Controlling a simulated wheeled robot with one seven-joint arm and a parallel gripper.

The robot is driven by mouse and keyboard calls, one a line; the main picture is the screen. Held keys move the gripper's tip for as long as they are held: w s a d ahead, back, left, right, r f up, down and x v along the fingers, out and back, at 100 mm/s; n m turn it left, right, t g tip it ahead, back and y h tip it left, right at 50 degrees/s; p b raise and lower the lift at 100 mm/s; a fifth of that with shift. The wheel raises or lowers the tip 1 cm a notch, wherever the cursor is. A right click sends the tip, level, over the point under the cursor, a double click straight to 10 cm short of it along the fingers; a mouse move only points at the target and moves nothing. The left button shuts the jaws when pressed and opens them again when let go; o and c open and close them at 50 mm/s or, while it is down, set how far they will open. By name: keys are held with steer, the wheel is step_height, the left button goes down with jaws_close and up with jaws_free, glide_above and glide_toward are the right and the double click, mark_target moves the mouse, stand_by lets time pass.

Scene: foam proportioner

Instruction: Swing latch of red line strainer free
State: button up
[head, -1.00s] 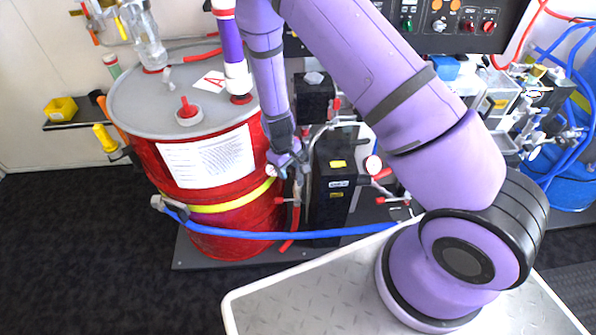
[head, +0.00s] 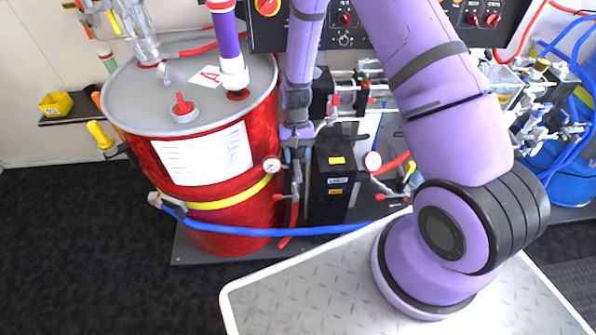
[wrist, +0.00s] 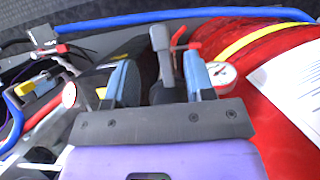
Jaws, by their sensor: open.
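My gripper (head: 297,138) is in front of the pipework between the red drum and the black pump unit, pointing down. In the wrist view its two blue-grey fingers (wrist: 158,82) are open. A dark grey fitting (wrist: 161,52) with a rounded upright piece and a red lever (wrist: 179,38) shows between and beyond the fingers. It may be the red line strainer with its latch, but I cannot tell for sure. No grip on it is visible. In the head view the slim vertical red line (head: 294,212) runs below my gripper, and the arm partly hides the fittings above.
The red drum (head: 215,217) stands close on the left, with a pressure gauge (head: 271,165) beside the gripper. The black pump unit (head: 331,180) stands close on the right, with another gauge (head: 372,161). A blue hose (head: 290,231) crosses low in front.

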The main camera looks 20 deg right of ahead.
mark_target(298, 173)
steer(key=x, duration=0.5)
steer(key=shift+s+f, duration=0.15)
steer(key=shift+f, duration=0.2)
jaws_close()
